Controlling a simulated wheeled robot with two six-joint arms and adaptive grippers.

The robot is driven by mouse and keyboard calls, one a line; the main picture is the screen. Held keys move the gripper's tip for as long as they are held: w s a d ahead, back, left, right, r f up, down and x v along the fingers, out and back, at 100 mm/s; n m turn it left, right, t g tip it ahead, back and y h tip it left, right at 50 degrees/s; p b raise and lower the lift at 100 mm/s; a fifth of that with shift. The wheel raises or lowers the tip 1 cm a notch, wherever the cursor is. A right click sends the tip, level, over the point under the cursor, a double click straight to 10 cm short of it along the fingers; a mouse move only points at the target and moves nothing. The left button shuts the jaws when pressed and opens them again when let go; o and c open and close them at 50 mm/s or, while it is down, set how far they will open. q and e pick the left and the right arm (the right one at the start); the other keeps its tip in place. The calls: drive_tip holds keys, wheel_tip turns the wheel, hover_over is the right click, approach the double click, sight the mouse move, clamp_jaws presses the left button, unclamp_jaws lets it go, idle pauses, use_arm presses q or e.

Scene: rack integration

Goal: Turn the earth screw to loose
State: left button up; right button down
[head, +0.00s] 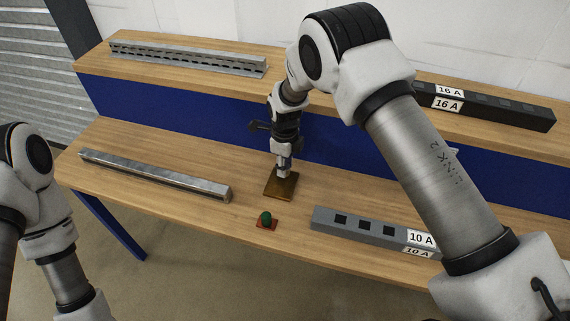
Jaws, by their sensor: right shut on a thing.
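My right gripper (284,170) points down over a small brown, brass-coloured plate (280,188) on the lower shelf of the bench. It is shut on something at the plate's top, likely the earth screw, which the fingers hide. I cannot tell how far the screw is turned. My left arm shows at the left edge of the head view, but its gripper is out of view.
A green knob on a red base (266,219) sits just in front of the plate. A grey 10 A strip (360,228) lies to the right and a metal bar (155,175) to the left. A slotted rail (188,58) and a black 16 A strip (490,105) lie on the upper shelf.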

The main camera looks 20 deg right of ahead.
drive_tip(key=n, duration=0.5)
drive_tip(key=shift+s+f+n, duration=0.1)
drive_tip(key=shift+f+n, duration=0.05)
drive_tip(key=shift+n, duration=0.25)
drive_tip(key=n, duration=0.5)
drive_tip(key=n+p, duration=0.1)
drive_tip(key=n, duration=0.5)
drive_tip(key=shift+n, duration=0.3)
drive_tip(key=n, duration=0.5)
drive_tip(key=shift+n, duration=0.3)
drive_tip(key=n+p, duration=0.1)
drive_tip(key=n, duration=0.4)
drive_tip(key=n+p, duration=0.1)
drive_tip(key=n, duration=0.4)
drive_tip(key=shift+n, duration=0.4)
drive_tip(key=n+p, duration=0.1)
drive_tip(key=n, duration=0.4)
drive_tip(key=n+p, duration=0.1)
drive_tip(key=n, duration=0.5)
drive_tip(key=shift+n, duration=0.3)
